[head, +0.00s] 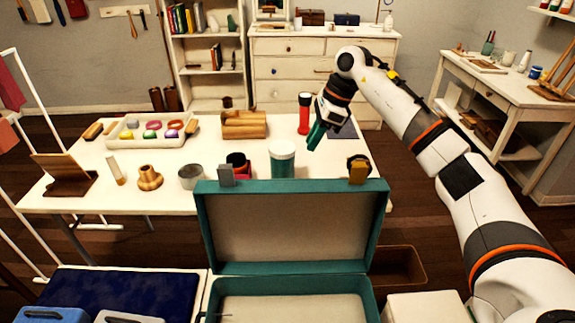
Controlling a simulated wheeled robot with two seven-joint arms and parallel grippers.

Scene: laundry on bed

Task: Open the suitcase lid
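The teal suitcase (292,285) is at the bottom centre of the head view, cut off by the lower edge. Its lid (290,232) stands raised, roughly upright, with the pale lining facing me. The pale inside of the base shows below it. My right gripper (316,137) is beyond and above the lid, over the white table, apart from the suitcase. Its dark green fingers point down; I cannot tell whether they are parted. My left gripper is out of view.
The white table (100,200) behind the lid holds a white-green jar (282,160), a red flashlight (304,114), a wooden box (244,125) and a tray (150,133). A brown bin (398,268) stands right of the suitcase. A dark blue surface (110,290) lies at left.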

